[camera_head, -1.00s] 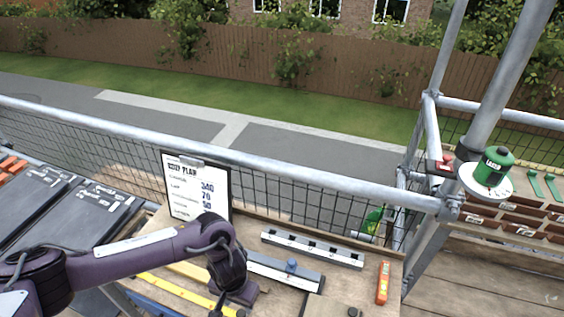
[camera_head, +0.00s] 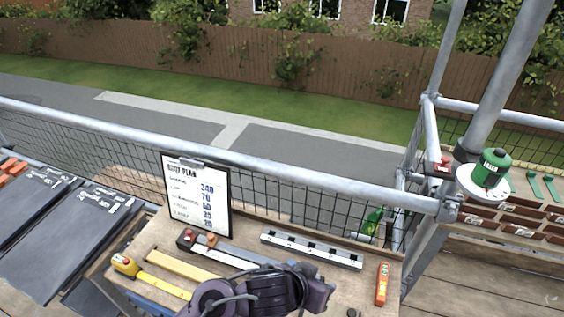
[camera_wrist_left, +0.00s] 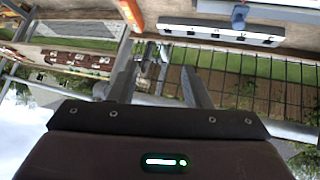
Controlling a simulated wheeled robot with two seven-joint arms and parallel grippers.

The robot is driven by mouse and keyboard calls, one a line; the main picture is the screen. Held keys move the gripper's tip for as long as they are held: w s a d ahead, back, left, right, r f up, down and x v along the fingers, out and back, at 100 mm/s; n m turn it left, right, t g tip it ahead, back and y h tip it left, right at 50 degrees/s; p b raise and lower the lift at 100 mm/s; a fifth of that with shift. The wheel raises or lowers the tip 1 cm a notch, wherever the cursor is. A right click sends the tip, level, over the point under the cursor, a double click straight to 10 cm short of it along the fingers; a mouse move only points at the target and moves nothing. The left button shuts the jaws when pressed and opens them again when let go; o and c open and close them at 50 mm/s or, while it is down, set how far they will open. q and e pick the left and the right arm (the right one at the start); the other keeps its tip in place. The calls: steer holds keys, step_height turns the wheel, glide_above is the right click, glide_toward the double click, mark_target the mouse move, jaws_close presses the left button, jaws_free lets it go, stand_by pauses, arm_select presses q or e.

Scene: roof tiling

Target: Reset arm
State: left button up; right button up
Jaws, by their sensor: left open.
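My left arm's dark purple wrist and gripper show at the bottom middle of the head view, over the front part of the wooden bench (camera_head: 160,236); the fingertips cannot be made out there. In the left wrist view the two fingers of my left gripper (camera_wrist_left: 160,82) stand apart with nothing between them. That view looks out past the bench edge to the mesh guard, upside down. My right gripper is in neither view.
The bench holds a white slotted bar (camera_head: 312,250), an orange level (camera_head: 382,283), a yellow tape measure (camera_head: 126,265) and a plan board (camera_head: 196,197). Dark slates (camera_head: 50,225) lie left. A guard rail (camera_head: 250,162) runs behind; a green canister (camera_head: 492,168) stands right.

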arm_select(q)
steer(key=s+a+n+g+y, duration=0.1)
steer(key=s+a+n+y, duration=0.2)
steer(key=a, duration=1)
steer(key=s+a+n+g+y, duration=0.1)
steer(key=s+a+y, duration=0.3)
steer(key=a, duration=1)
step_height(320, 180, down, 33)
steer(key=s+g+h+b, duration=0.1)
steer(key=s+b, duration=0.1)
steer(key=b, duration=0.3)
steer(key=s+a+f+g+b, duration=0.1)
steer(key=s+f, duration=0.9)
steer(key=f, duration=0.2)
steer(key=s+a+f+b, duration=0.2)
steer(key=s+f, duration=0.8)
steer(key=f, duration=0.2)
steer(key=shift+s+a+f+g+b, duration=0.2)
steer(key=shift+s+g+b, duration=0.1)
steer(key=shift+s+g, duration=0.1)
